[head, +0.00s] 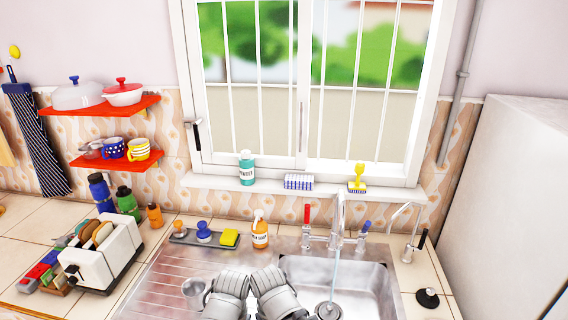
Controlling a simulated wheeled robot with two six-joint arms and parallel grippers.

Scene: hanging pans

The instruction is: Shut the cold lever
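The faucet (339,212) stands behind the sink (378,285), with a red lever (307,213) on its left and a blue lever (365,228) on its right. The blue one appears to be the cold lever; it leans to the right, while the red one stands upright. A thin bluish stream of water (334,275) runs from the spout into the sink. My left gripper (232,282) and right gripper (266,280) are side by side at the bottom, in front of and left of the faucet, apart from both levers. Their fingers cannot be made out clearly.
A metal cup (194,293) is beside my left gripper. A black stopper (428,298) lies right of the sink.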

